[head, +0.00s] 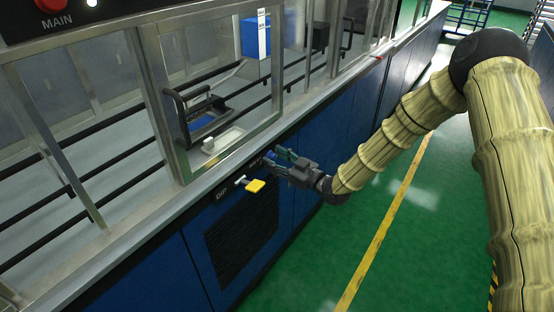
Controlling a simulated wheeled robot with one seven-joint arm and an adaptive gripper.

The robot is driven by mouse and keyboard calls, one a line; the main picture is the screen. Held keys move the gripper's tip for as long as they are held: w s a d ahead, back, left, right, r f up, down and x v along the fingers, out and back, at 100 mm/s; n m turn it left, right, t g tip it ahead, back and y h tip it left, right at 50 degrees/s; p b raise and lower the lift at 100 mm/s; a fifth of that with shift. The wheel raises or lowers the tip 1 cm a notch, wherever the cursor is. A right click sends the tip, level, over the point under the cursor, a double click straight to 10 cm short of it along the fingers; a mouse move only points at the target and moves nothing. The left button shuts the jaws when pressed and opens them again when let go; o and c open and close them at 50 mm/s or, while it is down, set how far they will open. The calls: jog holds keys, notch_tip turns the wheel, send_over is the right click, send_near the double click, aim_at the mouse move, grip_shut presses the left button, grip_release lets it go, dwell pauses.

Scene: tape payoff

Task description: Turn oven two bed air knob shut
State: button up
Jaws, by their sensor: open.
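My gripper (276,160) is at the blue front panel (200,232) of the machine, just below its counter edge. Its fingers are apart and point left toward the panel. A small blue piece, perhaps a knob, shows at the fingertips (270,155); I cannot tell whether the fingers touch it. A yellow handle (255,185) with a pale stem sticks out of the panel to the lower left of my gripper. White lettering is beside both, too small to read surely. I cannot tell which one is the oven two bed air knob.
A dark vent grille (240,238) is below the yellow handle. Above the counter (130,228) are framed clear guards and a black door handle (175,105). A red button marked MAIN (50,6) is at the top left. The green floor (400,230) at right is clear.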

jog(key=c, duration=1)
jog(key=shift+c, duration=0.2)
jog(key=shift+f+n+b, duration=0.15)
jog(key=shift+n+b, duration=0.15)
jog(key=shift+b, duration=0.05)
jog(key=shift+f+n+b, duration=0.1)
jog(key=shift+n+b, duration=0.85)
jog(key=shift+n, duration=0.05)
jog(key=n+b, duration=1.1)
jog(key=n, duration=0.1)
jog(key=shift+w+y, duration=0.1)
jog(key=shift+y, duration=0.3)
jog(key=n+b, duration=0.1)
jog(key=n, duration=0.1)
jog(key=n+b, duration=0.1)
jog(key=b, duration=0.1)
jog(key=shift+r+n, duration=0.2)
jog(key=shift+n, duration=0.2)
jog(key=shift+d+r+b, duration=0.1)
jog(key=shift+b, duration=0.2)
